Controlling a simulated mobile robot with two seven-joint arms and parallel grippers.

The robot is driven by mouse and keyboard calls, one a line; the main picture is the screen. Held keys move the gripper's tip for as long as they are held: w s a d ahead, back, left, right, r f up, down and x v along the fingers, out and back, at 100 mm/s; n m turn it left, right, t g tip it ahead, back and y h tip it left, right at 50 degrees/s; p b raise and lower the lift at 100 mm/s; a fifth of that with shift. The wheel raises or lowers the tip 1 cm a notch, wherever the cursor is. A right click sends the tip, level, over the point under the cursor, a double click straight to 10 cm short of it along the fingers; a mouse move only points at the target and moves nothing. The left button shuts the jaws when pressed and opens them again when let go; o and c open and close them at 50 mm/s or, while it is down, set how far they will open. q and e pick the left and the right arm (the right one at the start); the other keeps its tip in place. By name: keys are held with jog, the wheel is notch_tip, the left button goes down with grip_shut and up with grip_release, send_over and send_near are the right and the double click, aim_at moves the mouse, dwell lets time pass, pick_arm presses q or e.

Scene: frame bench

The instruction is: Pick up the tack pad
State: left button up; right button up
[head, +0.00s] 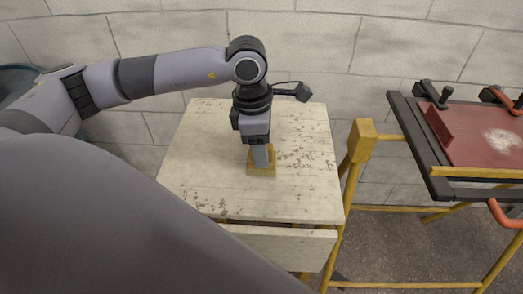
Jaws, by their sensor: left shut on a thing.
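The tack pad (254,170) is a small flat yellow square on the pale, worn table top (200,180). My left gripper (261,160) points straight down over it from above, with its fingers at the pad. It is shut on the pad, and the fingers hide the pad's middle. I cannot tell whether the pad is lifted off the table or still touching it. My right gripper is not in the picture.
To the right stands a yellow frame bench (361,141) carrying a dark-edged frame with a red panel (480,135) and orange and black clamps. A block wall (310,50) is behind. The table top around the pad is clear.

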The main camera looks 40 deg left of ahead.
pick_arm(q)
notch_tip(320, 180, up, 20)
jog(key=shift+p, duration=0.4)
jog(key=o, duration=0.3)
jog(key=shift+c, duration=0.8)
